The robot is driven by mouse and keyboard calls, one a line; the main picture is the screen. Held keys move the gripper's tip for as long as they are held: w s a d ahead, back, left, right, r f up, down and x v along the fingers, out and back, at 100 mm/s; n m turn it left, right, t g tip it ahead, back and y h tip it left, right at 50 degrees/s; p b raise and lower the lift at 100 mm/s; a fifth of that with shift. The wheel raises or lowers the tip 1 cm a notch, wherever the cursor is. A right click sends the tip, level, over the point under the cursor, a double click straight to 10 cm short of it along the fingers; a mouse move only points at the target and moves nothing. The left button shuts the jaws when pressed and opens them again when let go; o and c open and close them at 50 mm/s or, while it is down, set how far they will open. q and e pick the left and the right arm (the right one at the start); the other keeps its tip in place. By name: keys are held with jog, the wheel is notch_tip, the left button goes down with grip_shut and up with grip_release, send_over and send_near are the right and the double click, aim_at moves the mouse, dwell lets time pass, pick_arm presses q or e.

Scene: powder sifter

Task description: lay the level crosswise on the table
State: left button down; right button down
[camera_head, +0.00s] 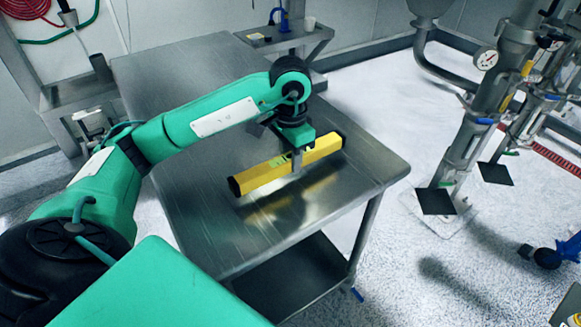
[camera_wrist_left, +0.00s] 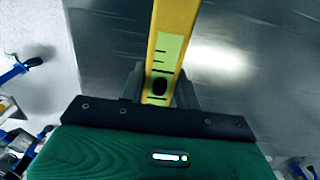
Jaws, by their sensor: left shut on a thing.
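The level (camera_head: 257,178) is a long yellow bar with black end caps and a pale green vial window. My left gripper (camera_head: 297,160) is shut on the level near its middle. In the head view the level slants from lower left to upper right over the metal table (camera_head: 215,222). Whether it touches the table top or hangs just above it, I cannot tell. In the left wrist view the level (camera_wrist_left: 174,20) runs up from between the fingers (camera_wrist_left: 160,88), with the green window between them. My right gripper is out of view.
The table top is otherwise bare around the level, with its right corner (camera_head: 405,165) close by. A lower shelf (camera_head: 290,280) lies underneath. Steel pipework with a gauge (camera_head: 486,60) stands on the floor at right. A side bench (camera_head: 290,38) holds small items at the back.

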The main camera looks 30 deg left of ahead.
aim_at(290, 168)
pick_arm(q)
notch_tip(290, 168, down, 3)
jog(key=shift+f, duration=0.35)
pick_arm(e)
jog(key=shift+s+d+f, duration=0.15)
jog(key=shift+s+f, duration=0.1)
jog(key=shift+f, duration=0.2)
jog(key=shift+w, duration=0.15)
pick_arm(q)
jog(key=shift+f, duration=0.1)
jog(key=c, duration=1.3)
grip_release()
jog(key=shift+o, duration=1.4)
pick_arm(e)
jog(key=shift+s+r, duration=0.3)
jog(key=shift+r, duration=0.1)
